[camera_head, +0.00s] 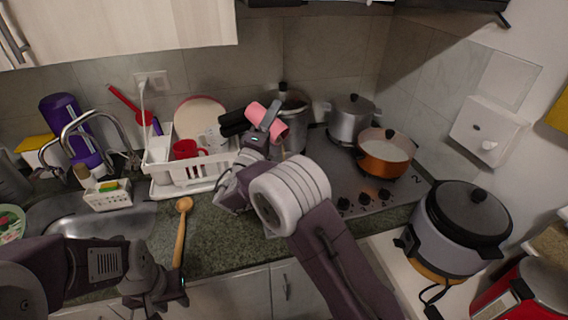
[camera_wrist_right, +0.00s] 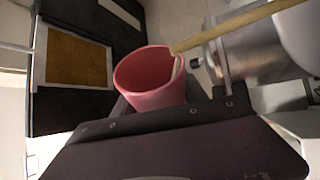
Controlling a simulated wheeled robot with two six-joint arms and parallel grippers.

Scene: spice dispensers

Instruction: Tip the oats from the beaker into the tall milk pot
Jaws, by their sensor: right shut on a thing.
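The pink beaker (camera_head: 268,120) is in my right gripper (camera_head: 260,135), which is shut on it. The beaker is tilted in the head view. In the right wrist view the beaker (camera_wrist_right: 155,88) shows its open mouth, with a pale strip inside at one side; I cannot tell whether that is oats. The tall metal pot (camera_head: 293,103) stands at the back left of the hob, just behind and beside the beaker, partly hidden by it. My left gripper (camera_head: 170,287) is low at the left, by the handle of a wooden spoon (camera_head: 181,225); its jaw state is unclear.
A rice cooker (camera_head: 458,235) is at the right. A white dish rack (camera_head: 190,172) with a red mug (camera_head: 187,149) stands left of my right arm.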

